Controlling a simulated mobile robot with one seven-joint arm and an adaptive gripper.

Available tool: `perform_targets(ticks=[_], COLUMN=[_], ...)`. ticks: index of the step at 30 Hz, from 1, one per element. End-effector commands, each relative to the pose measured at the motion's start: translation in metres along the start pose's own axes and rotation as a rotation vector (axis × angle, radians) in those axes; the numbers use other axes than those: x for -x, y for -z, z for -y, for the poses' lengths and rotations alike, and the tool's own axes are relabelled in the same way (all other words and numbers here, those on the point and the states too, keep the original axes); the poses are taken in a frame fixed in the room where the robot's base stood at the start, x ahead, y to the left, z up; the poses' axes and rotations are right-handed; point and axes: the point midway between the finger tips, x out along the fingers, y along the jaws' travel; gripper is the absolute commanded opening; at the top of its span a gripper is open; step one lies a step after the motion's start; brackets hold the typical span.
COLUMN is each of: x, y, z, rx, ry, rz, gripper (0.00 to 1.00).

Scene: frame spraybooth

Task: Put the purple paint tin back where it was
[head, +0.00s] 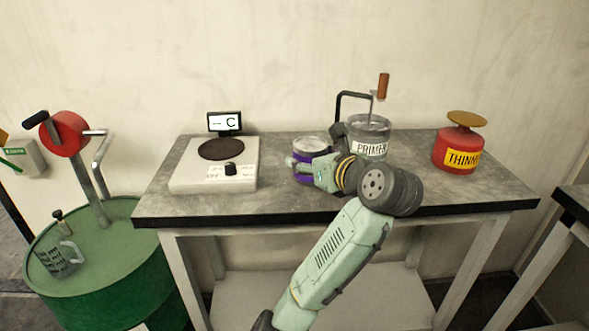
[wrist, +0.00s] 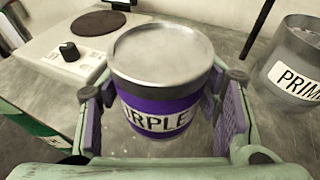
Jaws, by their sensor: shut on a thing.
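The purple paint tin (head: 303,148) has a silver lid and is at the middle of the grey table (head: 275,200), between the scale and the primer tin. In the wrist view the tin (wrist: 163,75) is upright, with a white label partly reading "URPLE". My gripper (head: 312,166) is shut on the tin, with a finger on each side of it; both purple finger pads show in the wrist view (wrist: 160,112). The tin's base is hidden, so I cannot tell whether it touches the table.
A white scale (head: 190,176) with a dark round plate and small display stands left of the tin. A grey primer tin (head: 377,137) with a crank stands close right. A red thinner can (head: 450,150) is farther right. A green drum (head: 110,270) stands left of the table.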

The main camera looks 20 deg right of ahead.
Motion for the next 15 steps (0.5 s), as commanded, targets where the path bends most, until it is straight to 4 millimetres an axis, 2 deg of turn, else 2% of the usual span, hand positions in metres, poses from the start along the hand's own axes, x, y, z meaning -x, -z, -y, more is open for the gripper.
perform_targets(ticks=[3, 6, 11, 15], x=[-0.029, -0.048, -0.063, -0.069], y=[-0.008, -0.012, -0.014, -0.001], z=[-0.002, -0.003, -0.004, -0.004], rx=[0.000, 0.000, 0.000, -0.002], ry=[-0.001, 0.001, 0.004, 0.004], rz=[-0.007, -0.006, -0.003, -0.007], gripper=[0.09, 0.09, 0.09, 0.09])
